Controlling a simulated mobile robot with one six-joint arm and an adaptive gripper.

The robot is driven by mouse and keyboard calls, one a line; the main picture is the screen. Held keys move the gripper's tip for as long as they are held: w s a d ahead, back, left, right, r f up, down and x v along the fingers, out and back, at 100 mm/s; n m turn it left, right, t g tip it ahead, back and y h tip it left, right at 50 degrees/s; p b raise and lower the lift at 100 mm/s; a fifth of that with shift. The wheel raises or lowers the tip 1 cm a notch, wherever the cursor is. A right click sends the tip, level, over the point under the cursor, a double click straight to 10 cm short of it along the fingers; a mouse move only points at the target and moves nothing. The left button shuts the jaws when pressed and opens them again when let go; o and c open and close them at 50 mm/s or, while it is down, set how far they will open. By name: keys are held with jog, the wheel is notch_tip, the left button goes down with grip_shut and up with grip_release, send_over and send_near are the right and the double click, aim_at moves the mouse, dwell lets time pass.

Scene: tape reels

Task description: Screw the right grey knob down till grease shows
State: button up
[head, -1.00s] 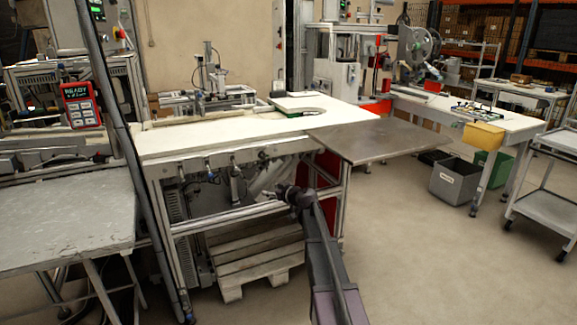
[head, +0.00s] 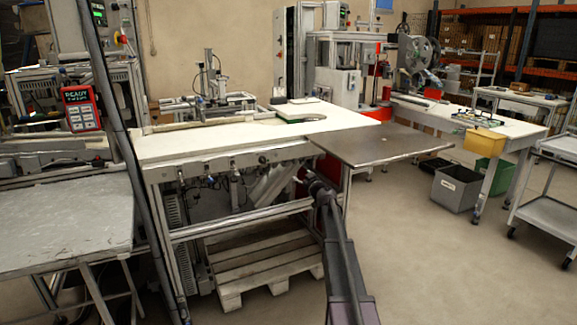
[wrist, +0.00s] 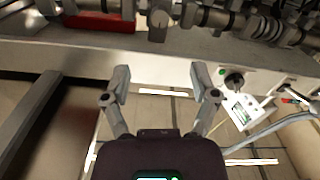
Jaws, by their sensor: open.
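Several small grey fittings hang along the front edge of the white-topped bench; the rightmost one I can make out (head: 262,160) looks like a knob, but it is too small to be sure. In the wrist view a grey rounded knob-like part (wrist: 159,20) shows at the top centre, beyond the fingertips. I cannot tell whether it is the same part. No grease is discernible. My gripper (wrist: 159,78) is open, with nothing between its two spread fingers. In the head view my arm reaches up to just below the bench's right front edge, apart from the rightmost fitting.
The white-topped bench (head: 230,143) has a dark metal side plate (head: 375,147) at its right. A wooden pallet (head: 265,262) lies beneath. In the wrist view a black knob (wrist: 234,82) and cables sit right of the fingers. Open floor lies to the right.

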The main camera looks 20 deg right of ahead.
aim_at(288, 164)
jog(key=w, duration=1.3)
jog(key=shift+w+a, duration=0.25)
jog(key=shift+a, duration=0.05)
grip_shut()
